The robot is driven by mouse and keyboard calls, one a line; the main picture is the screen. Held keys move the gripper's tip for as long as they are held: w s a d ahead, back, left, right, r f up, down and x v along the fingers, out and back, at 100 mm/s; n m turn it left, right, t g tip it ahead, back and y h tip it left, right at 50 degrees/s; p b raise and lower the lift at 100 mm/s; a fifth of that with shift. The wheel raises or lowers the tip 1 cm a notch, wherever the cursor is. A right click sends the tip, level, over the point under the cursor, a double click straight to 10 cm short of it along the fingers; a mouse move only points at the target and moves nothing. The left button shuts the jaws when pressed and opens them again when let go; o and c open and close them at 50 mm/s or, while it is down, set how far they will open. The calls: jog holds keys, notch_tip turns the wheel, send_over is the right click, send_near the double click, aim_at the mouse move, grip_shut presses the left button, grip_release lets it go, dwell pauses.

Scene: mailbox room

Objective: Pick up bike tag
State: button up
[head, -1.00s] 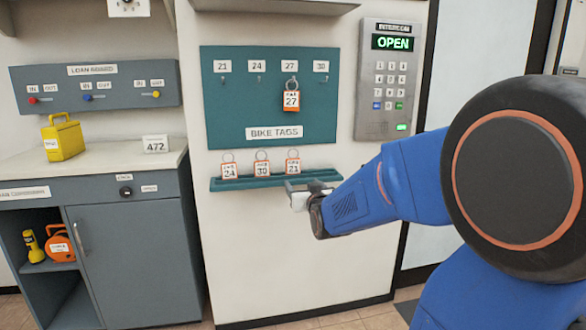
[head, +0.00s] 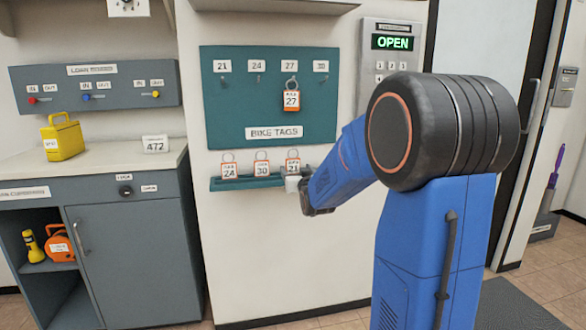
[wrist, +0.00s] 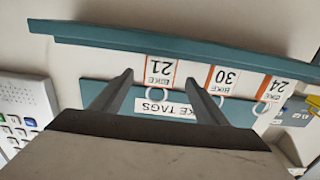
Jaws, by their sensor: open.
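Three orange-edged white bike tags with rings stand on the teal ledge (head: 245,183): tag 24 (head: 229,171), tag 30 (head: 262,169) and tag 21 (head: 293,163). Tag 27 (head: 291,100) hangs on the teal board (head: 225,115) under its number. My gripper (head: 290,184) is at the ledge's right end, close to tag 21. In the wrist view, which is upside down, my gripper (wrist: 160,88) is open. Tag 21 (wrist: 160,70) shows between its fingertips, with its ring below; I cannot tell if they touch. Tag 30 (wrist: 222,79) is beside the right finger.
A keypad reading OPEN (head: 393,43) is on the wall to the right, partly behind my arm. A grey cabinet (head: 135,260) with a yellow box (head: 64,140) on top stands left. The wall below the ledge is clear.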

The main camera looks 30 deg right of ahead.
aim_at(293, 164)
jog(key=shift+x, duration=3)
jog(key=shift+r, duration=0.15)
jog(key=shift+c, duration=0.3)
jog(key=c, duration=1.1)
